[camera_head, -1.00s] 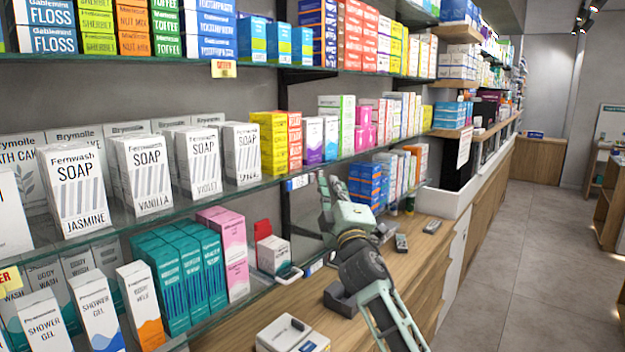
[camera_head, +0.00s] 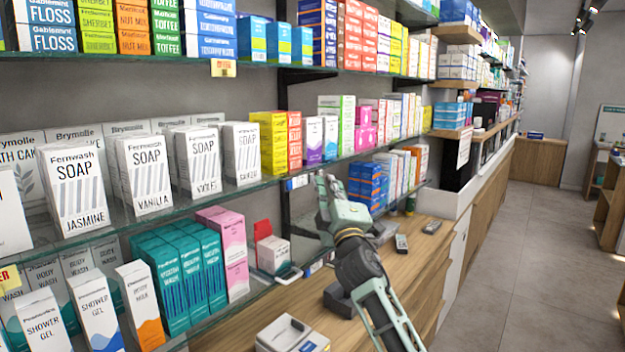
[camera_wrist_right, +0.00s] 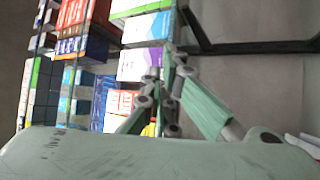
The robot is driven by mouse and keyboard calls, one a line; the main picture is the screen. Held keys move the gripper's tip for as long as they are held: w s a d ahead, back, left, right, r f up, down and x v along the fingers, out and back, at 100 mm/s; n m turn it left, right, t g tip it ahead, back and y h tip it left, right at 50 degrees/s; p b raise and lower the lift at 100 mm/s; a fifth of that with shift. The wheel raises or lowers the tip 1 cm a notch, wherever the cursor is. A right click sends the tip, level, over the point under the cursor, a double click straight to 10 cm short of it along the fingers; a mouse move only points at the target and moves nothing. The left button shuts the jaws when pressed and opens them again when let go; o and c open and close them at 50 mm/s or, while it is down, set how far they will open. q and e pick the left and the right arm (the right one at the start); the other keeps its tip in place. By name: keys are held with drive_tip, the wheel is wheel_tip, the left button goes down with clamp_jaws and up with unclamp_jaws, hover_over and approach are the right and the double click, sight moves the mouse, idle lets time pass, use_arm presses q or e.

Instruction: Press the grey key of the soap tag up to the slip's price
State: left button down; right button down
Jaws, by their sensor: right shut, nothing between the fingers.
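Several white soap boxes, labelled jasmine (camera_head: 74,190), vanilla (camera_head: 145,178), violet (camera_head: 199,162) and one more (camera_head: 242,153), stand on the middle glass shelf. A small blue and white tag (camera_head: 298,183) sits on that shelf's front edge, right of the soap. Its digits and grey key are too small to make out. My right gripper (camera_head: 321,178) is shut and empty, its tips just right of the tag; I cannot tell whether they touch. The wrist view shows its fingers (camera_wrist_right: 170,72) together, with shelf boxes beyond. I cannot identify the slip for certain. My left gripper is out of view.
Below are teal boxes (camera_head: 180,285), pink boxes (camera_head: 228,250) and a wooden counter (camera_head: 405,275). A dark device (camera_head: 402,243) and a white box (camera_head: 290,335) lie on the counter. The aisle floor (camera_head: 530,270) at right is clear.

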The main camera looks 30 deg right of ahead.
drive_tip(key=shift+w+a, duration=0.25)
drive_tip(key=shift+w, duration=0.25)
idle(0.4)
drive_tip(key=shift+s+d, duration=0.1)
drive_tip(key=shift+s, duration=0.1)
drive_tip(key=shift+s+d, duration=0.25)
drive_tip(key=shift+s, duration=0.45)
drive_tip(key=s, duration=0.1)
drive_tip(key=s+d+p, duration=0.1)
drive_tip(key=s, duration=0.1)
drive_tip(key=s+d+p, duration=0.1)
drive_tip(key=shift+s, duration=0.3)
idle(0.8)
